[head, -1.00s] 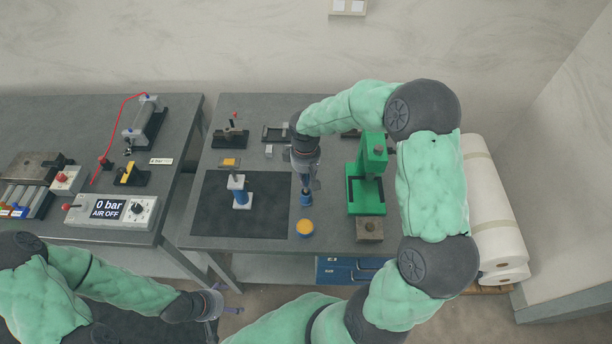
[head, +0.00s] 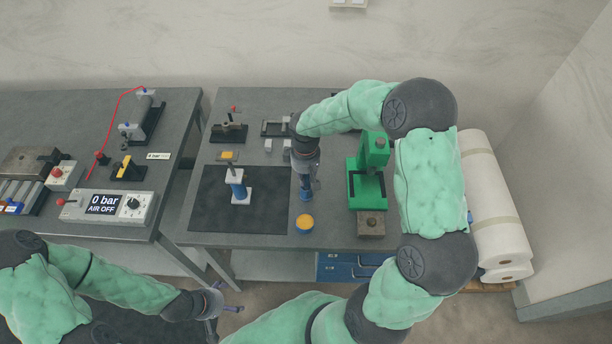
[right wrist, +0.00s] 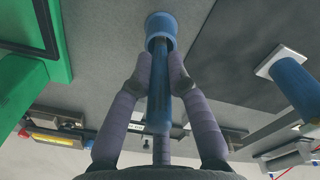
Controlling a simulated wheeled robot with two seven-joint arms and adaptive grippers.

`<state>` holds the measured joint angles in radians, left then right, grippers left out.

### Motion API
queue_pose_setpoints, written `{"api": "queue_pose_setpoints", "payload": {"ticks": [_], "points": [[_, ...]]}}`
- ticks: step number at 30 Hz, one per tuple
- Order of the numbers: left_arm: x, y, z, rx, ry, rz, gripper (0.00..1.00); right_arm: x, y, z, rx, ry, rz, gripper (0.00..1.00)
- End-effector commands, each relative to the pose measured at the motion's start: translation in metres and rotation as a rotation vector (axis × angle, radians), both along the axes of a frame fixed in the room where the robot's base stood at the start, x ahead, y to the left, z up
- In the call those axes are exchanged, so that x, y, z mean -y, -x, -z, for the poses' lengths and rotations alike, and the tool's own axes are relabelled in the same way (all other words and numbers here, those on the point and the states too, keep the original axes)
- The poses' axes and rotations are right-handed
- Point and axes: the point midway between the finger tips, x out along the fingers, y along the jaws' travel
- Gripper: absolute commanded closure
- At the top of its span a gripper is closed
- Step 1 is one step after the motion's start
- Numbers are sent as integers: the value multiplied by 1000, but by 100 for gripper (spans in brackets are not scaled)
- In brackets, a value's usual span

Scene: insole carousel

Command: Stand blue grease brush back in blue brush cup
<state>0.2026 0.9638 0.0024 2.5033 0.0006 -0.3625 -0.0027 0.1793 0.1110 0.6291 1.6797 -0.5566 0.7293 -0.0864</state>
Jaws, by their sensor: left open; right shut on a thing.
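The blue grease brush (right wrist: 160,100) is in my right gripper (right wrist: 163,72), which is shut on it, with one finger on each side. In the right wrist view the brush points at the blue brush cup (right wrist: 160,20), and its far end overlaps the cup's opening. I cannot tell how deep it sits. In the head view my right gripper (head: 307,179) points down right above the blue cup (head: 305,195), hiding most of the brush. My left gripper (head: 222,300) is open and empty, low in front of the bench, away from the cup.
A yellow-topped tin (head: 304,223) stands just in front of the cup. A green press (head: 366,188) is close on the right. A black mat (head: 265,210) with a blue-and-white cylinder (head: 237,187) lies to the left. An air-control box (head: 108,205) sits on the left bench.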

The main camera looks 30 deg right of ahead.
Motion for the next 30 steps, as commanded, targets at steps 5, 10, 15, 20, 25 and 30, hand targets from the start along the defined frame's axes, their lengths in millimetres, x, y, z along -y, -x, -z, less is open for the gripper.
{"api": "queue_pose_setpoints", "payload": {"ticks": [5,10,15,20,25,30], "points": [[0,0,6,0,0,0,13,0,0,7,0,0,0,100],[0,0,10,0,0,0,13,0,0,13,0,0,0,100],[0,0,12,0,0,0,13,0,0,16,0,0,0,100],[0,0,11,0,0,0,13,0,0,15,0,0,0,100],[0,0,11,0,0,0,13,0,0,15,0,0,0,55],[0,0,11,0,0,0,13,0,0,15,0,0,0,55]]}}
